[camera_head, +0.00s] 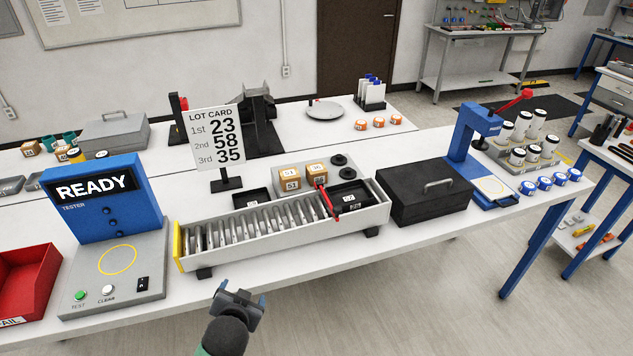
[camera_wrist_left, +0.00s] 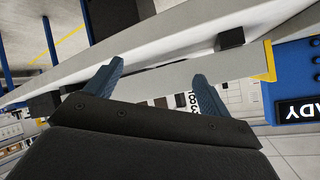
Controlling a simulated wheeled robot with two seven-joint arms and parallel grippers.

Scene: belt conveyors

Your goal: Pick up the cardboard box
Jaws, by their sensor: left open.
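Two small brown cardboard boxes with white number labels stand side by side at the back of the roller conveyor (camera_head: 185,254): a left box (camera_head: 281,183) and a right box (camera_head: 307,171). The right one is partly behind a red bar (camera_head: 330,205). My left gripper (camera_head: 243,292) is in front of the table edge, below and left of the boxes, apart from everything. In the left wrist view its two fingers (camera_wrist_left: 158,72) are spread and empty, with the conveyor's side beyond them. The boxes cannot be made out there. My right gripper is not in view.
A blue READY tester (camera_head: 120,215) and a red bin (camera_head: 25,285) are on the left. A lot card sign (camera_head: 217,140) stands behind the conveyor. A black tray (camera_head: 349,195) and a dark case (camera_head: 425,195) are on the right. The floor in front is clear.

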